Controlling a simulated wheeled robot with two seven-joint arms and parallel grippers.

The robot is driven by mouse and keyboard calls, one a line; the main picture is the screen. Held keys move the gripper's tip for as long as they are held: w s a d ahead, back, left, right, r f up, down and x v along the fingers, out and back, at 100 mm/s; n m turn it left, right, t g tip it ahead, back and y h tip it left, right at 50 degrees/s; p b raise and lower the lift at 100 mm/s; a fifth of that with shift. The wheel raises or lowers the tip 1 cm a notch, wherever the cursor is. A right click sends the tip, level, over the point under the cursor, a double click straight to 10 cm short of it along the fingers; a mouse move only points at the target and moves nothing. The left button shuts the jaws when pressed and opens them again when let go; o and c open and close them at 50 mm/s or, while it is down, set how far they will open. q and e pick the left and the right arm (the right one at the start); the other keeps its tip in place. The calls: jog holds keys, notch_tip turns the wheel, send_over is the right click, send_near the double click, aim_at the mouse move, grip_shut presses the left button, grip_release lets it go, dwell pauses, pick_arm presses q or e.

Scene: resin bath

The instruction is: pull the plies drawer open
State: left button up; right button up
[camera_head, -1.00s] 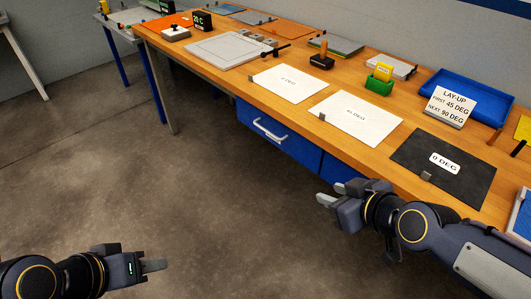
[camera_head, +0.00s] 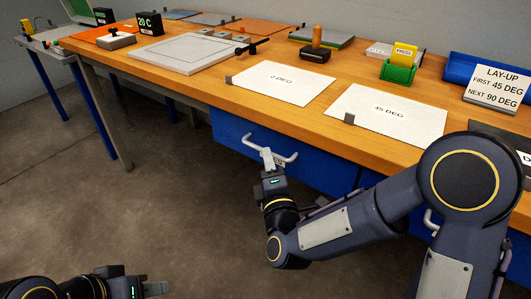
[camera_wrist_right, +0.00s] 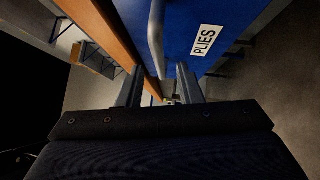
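The plies drawer (camera_head: 228,128) has a blue front under the wooden bench and sits shut. Its pale bar handle (camera_head: 289,158) is partly hidden by my right gripper (camera_head: 267,158). The right wrist view shows the white PLIES label (camera_wrist_right: 206,40) on the blue front, with the handle (camera_wrist_right: 156,38) running down between the spread fingers of my right gripper (camera_wrist_right: 158,80). The fingers stand apart, with a gap on each side of the bar. My left gripper (camera_head: 158,288) is low at the lower left, away from the bench; its finger gap cannot be made out.
The bench top (camera_head: 310,112) holds white sheets marked 0 DEG (camera_head: 283,80) and 45 DEG (camera_head: 387,110), a green box (camera_head: 397,73) and a lay-up sign (camera_head: 497,85). Another blue drawer is partly behind my right arm. The floor (camera_head: 150,210) before the bench is clear.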

jog(key=shift+x, duration=2.1)
grip_shut()
